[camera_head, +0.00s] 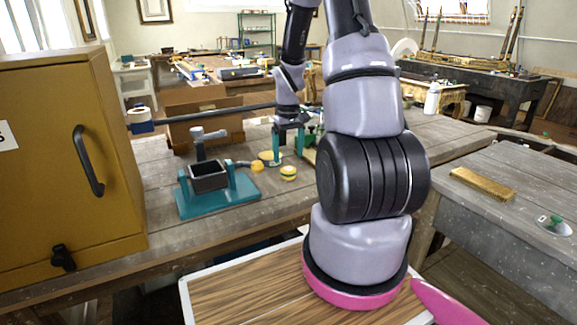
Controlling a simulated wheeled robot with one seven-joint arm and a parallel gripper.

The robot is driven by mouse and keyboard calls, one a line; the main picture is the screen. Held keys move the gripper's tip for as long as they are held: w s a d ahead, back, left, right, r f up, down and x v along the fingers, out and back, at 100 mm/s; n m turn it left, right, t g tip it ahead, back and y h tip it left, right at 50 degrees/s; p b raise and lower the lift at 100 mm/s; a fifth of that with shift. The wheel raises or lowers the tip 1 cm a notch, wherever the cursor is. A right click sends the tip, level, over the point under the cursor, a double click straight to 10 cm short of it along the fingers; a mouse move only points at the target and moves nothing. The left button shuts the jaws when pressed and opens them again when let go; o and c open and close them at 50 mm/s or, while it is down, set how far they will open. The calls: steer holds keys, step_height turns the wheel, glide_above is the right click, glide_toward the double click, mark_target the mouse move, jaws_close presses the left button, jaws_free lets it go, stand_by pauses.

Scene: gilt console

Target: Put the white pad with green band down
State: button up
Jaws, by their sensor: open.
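My gripper (287,154) hangs low over the wooden workbench (165,185), its two teal fingers apart. A pale, yellowish round pad (267,157) lies on the bench beside the left finger. It may be the white pad with green band, but it is too small to make out a band, and I cannot tell if the finger touches it. No pad shows clearly held between the fingers. A yellow round piece with a pale band (288,173) sits just in front of the gripper.
A teal stand with a dark open box (209,177) stands to the left of the gripper. A yellow cabinet (50,200) blocks the far left. A brass bar (482,184) lies on the right table.

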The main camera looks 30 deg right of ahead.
step_height(320, 180, up, 5)
step_height(320, 180, up, 16)
steer(key=m+t, duration=0.2)
steer(key=t, duration=0.1)
glide_above(288, 168)
steer(key=s+a, duration=0.6)
steer(key=a, duration=0.1)
steer(key=s+a+r+m+t+y, duration=0.2)
steer(key=s+a+r+t, duration=0.2)
steer(key=s+r, duration=0.6)
steer(key=s+a, duration=0.2)
steer(key=s, duration=0.1)
steer(key=shift+s+a+m, duration=0.15)
steer(key=shift+s+m, duration=0.15)
steer(key=shift+s, duration=0.1)
